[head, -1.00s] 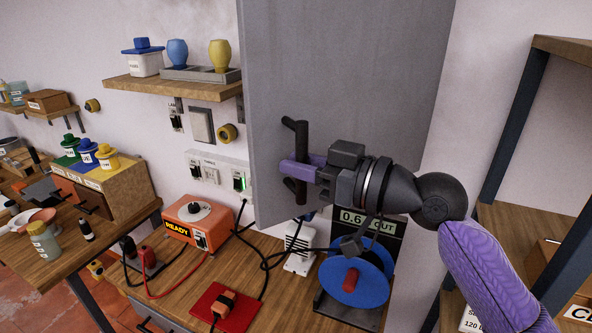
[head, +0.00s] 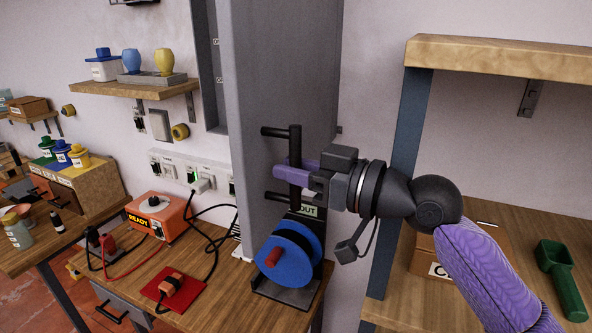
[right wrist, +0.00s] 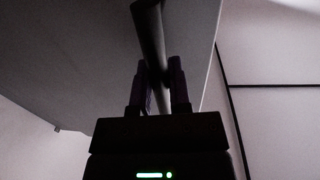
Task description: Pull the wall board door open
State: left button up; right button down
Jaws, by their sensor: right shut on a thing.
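The wall board door (head: 285,80) is a tall grey panel, swung out from the wall and seen at a steep angle in the head view. A dark bar handle (head: 295,145) stands upright on its face. My right gripper (head: 295,173), with purple fingers, is shut around the handle. The right wrist view shows the two fingers (right wrist: 158,92) on either side of the dark handle bar (right wrist: 150,35). Part of the grey board frame (head: 210,65) shows behind the door's left edge. My left gripper is not in view.
Below the door, a blue cable reel (head: 288,258) and an orange READY box (head: 157,214) stand on the wooden bench (head: 215,300). A shelf unit with a wooden top (head: 500,55) stands at the right, close to my right arm. A green scoop (head: 560,275) lies on its lower shelf.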

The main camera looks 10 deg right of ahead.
jog(key=shift+s+d, duration=0.1)
jog(key=shift+d, duration=0.2)
jog(key=c, duration=0.6)
grip_release()
jog(key=b+v, duration=0.4)
jog(key=v, duration=0.6)
